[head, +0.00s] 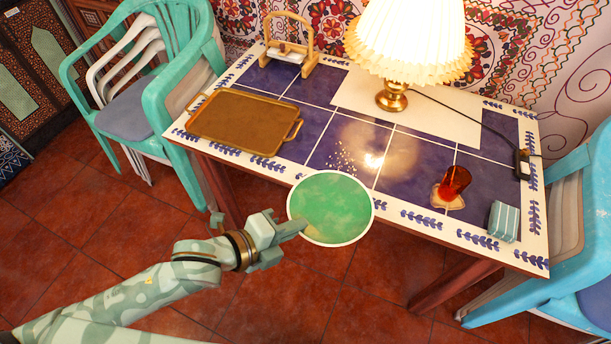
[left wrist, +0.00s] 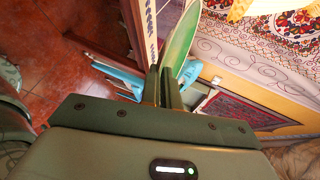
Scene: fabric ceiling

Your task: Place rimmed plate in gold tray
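The rimmed plate (head: 331,207) is green with a pale rim. In the head view it is held out at the table's front edge, overlapping that edge in the picture. My left gripper (head: 298,227) is shut on the plate's left rim. In the left wrist view the plate (left wrist: 183,40) shows nearly edge-on between the fingers (left wrist: 168,88). The gold tray (head: 238,121) is rectangular with two handles and lies empty at the table's left end, up and left of the plate. My right gripper is not in view.
The blue tiled table (head: 420,165) holds a lit lamp (head: 405,45), a wooden stand (head: 290,48), a red glass (head: 453,186) and a striped block (head: 503,221). White crumbs (head: 343,158) lie near the plate. Stacked green chairs (head: 165,85) stand left, blue chairs (head: 560,265) right.

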